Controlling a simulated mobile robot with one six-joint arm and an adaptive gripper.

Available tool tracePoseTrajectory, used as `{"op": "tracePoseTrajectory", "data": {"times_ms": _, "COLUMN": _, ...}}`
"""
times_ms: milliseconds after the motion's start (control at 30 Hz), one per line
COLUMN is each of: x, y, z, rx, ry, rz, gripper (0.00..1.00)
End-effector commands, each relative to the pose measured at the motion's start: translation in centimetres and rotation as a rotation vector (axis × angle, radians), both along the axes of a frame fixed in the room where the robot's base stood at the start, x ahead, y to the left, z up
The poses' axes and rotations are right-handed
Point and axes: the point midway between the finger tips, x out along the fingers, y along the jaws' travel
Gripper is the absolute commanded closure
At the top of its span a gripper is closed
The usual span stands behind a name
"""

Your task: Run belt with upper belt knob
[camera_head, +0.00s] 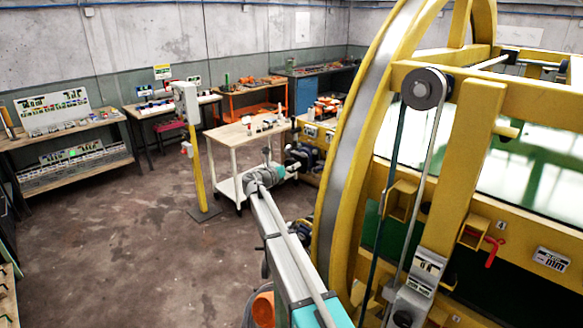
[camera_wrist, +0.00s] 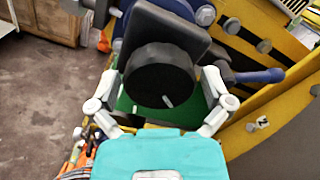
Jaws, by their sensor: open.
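In the wrist view a large round black knob (camera_wrist: 160,75) with a small pale mark on its face sits in front of a dark plate. I cannot tell for sure whether it is the upper belt knob. My gripper (camera_wrist: 160,92) is open, its two pale fingers spread left and right of the knob, with nothing held. Whether the fingers touch it is unclear. In the head view my arm reaches out to the left of the yellow ring (camera_head: 335,150), and the gripper itself is hard to make out. A belt (camera_head: 428,170) hangs from a grey pulley (camera_head: 424,88) on the yellow frame.
In the wrist view a blue-handled part (camera_wrist: 260,76) lies right of the knob, near a yellow beam with bolts. In the head view a wheeled table (camera_head: 235,133) and a yellow post (camera_head: 195,165) stand behind my arm. The floor at left is clear.

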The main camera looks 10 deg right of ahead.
Motion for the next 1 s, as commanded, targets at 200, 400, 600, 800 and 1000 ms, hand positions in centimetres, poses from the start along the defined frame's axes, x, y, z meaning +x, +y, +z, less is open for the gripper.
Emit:
{"op": "tracePoseTrajectory", "data": {"times_ms": 200, "x": -0.1, "y": 0.2, "z": 0.0, "rx": 0.000, "ry": 0.000, "rz": 0.001, "gripper": 0.00}}
{"op": "tracePoseTrajectory", "data": {"times_ms": 400, "x": -0.9, "y": 1.3, "z": 0.0, "rx": 0.000, "ry": 0.000, "rz": 0.001, "gripper": 0.00}}
{"op": "tracePoseTrajectory", "data": {"times_ms": 600, "x": -2.5, "y": 3.3, "z": 0.0, "rx": 0.000, "ry": 0.000, "rz": 0.002, "gripper": 0.00}}
{"op": "tracePoseTrajectory", "data": {"times_ms": 800, "x": -4.4, "y": 6.0, "z": 0.0, "rx": 0.000, "ry": 0.000, "rz": 0.002, "gripper": 0.00}}
{"op": "tracePoseTrajectory", "data": {"times_ms": 1000, "x": -6.0, "y": 8.3, "z": 0.0, "rx": 0.001, "ry": 0.001, "rz": 0.002, "gripper": 0.00}}
